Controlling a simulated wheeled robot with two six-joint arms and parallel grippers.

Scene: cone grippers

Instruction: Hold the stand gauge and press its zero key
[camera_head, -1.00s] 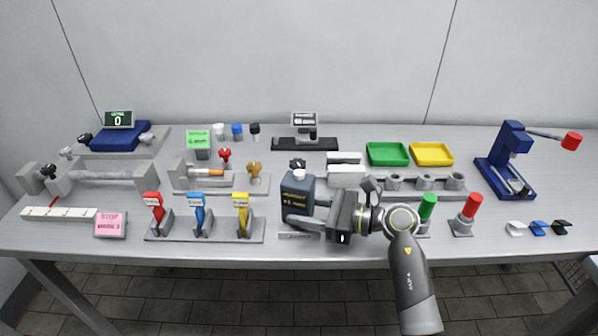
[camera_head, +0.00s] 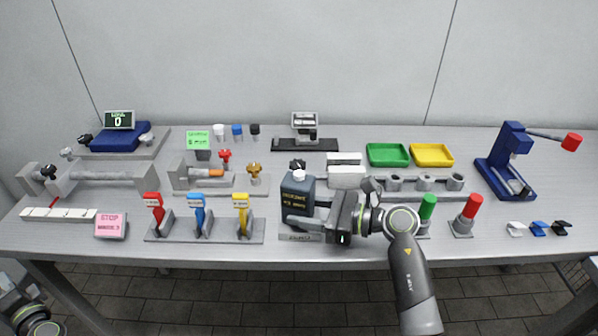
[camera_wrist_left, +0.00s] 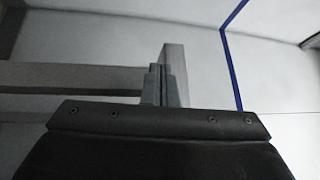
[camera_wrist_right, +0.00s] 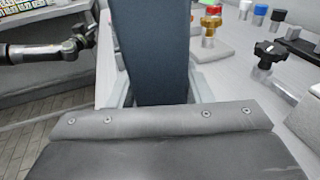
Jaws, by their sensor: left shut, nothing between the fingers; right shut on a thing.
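The stand gauge appears to be the dark blue upright box (camera_head: 297,197) with pale lettering on its front, at the front middle of the table. A white round cap (camera_head: 299,174) shows on its top; I cannot tell if this is the zero key. My right gripper (camera_head: 312,214) is shut on the box from the right. The box (camera_wrist_right: 155,45) also fills the space between the fingers in the right wrist view. My left gripper (camera_wrist_left: 165,85) is shut and empty, low and away from the gauge. In the head view only part of the left arm shows at the lower left.
A rack with red, blue and yellow handles (camera_head: 198,218) stands left of the gauge. White blocks (camera_head: 346,177) stand behind it. Green and red posts (camera_head: 467,214) stand right of my right gripper. A pink sign (camera_head: 111,226) is near the left front edge.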

